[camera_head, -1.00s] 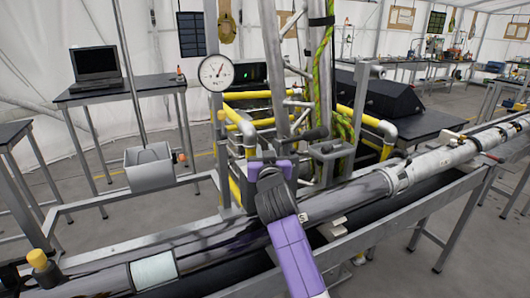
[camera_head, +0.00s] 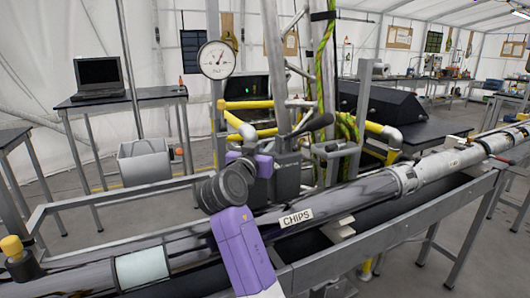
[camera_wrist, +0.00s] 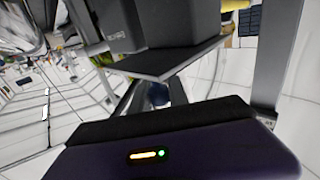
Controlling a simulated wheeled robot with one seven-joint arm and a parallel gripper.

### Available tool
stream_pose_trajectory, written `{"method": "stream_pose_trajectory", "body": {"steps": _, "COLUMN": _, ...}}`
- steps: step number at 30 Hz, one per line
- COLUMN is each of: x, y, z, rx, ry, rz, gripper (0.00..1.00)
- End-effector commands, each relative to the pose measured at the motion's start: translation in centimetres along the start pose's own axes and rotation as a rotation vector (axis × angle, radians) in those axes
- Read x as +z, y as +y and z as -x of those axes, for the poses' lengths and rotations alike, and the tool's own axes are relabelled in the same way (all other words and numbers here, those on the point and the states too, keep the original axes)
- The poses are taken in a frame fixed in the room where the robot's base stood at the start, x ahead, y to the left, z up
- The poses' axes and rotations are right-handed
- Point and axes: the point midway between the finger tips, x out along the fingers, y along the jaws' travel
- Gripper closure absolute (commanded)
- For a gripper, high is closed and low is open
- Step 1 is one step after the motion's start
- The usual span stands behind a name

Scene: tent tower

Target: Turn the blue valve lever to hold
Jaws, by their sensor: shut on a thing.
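A dark lever handle (camera_head: 318,123) slants up to the right from a grey valve block (camera_head: 287,172) on the pipe stand; it looks dark grey rather than blue here. My gripper (camera_head: 265,162), purple and black, is at the left side of this block, by the lever's lower end. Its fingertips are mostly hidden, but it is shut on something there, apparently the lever. In the wrist view, a small dark-blue rounded piece (camera_wrist: 157,94) shows just beyond the gripper's body, below a dark grey block (camera_wrist: 180,22).
A long pipe (camera_head: 345,200) labelled CHIPS runs across the steel trough. A round gauge (camera_head: 216,59) stands on a post behind. Upright posts, a green-yellow hose (camera_head: 322,70) and yellow pipes (camera_head: 245,105) crowd the space around the valve. A grey bin (camera_head: 145,165) stands left.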

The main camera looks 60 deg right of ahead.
Motion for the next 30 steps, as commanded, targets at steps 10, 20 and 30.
{"method": "stream_pose_trajectory", "body": {"steps": 10, "x": 0.1, "y": 0.0, "z": 0.0, "rx": 0.000, "ry": -0.002, "rz": 0.001, "gripper": 0.76}}
{"method": "stream_pose_trajectory", "body": {"steps": 20, "x": 0.0, "y": 0.0, "z": 0.0, "rx": 0.000, "ry": -0.001, "rz": 0.001, "gripper": 0.58}}
{"method": "stream_pose_trajectory", "body": {"steps": 30, "x": 0.2, "y": -0.1, "z": 3.1, "rx": -0.004, "ry": -0.001, "rz": 0.001, "gripper": 0.58}}
